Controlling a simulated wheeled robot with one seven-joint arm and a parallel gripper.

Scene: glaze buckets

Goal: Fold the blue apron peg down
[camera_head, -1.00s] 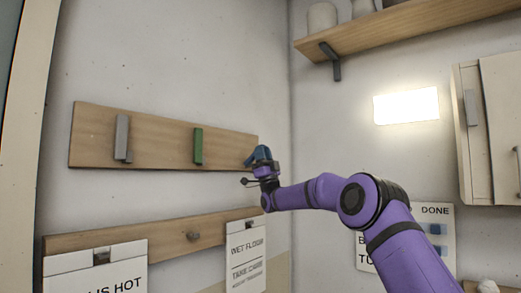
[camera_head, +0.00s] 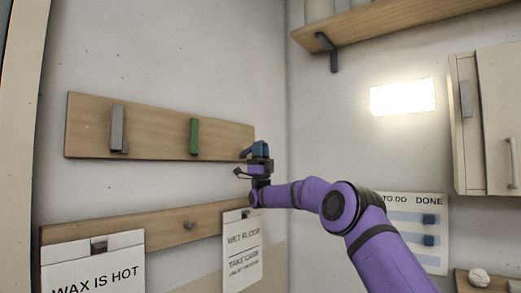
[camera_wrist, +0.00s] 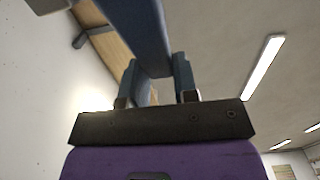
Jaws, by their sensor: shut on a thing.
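The blue apron peg (camera_head: 256,149) is at the right end of the upper wooden board (camera_head: 158,132). It sticks out from the board rather than hanging flat like the other pegs. My gripper (camera_head: 260,160) is right at the peg, just off the board's right end. In the wrist view the peg (camera_wrist: 140,32) is a blue bar passing between the two fingers of my gripper (camera_wrist: 157,82), which is shut on it. The fingers and wrist partly hide the peg's mounting.
A grey peg (camera_head: 118,128) and a green peg (camera_head: 194,136) hang down on the same board. Below is a wooden rail (camera_head: 160,228) with hanging signs (camera_head: 243,250). A shelf (camera_head: 400,28) and a cabinet (camera_head: 500,120) are at the right.

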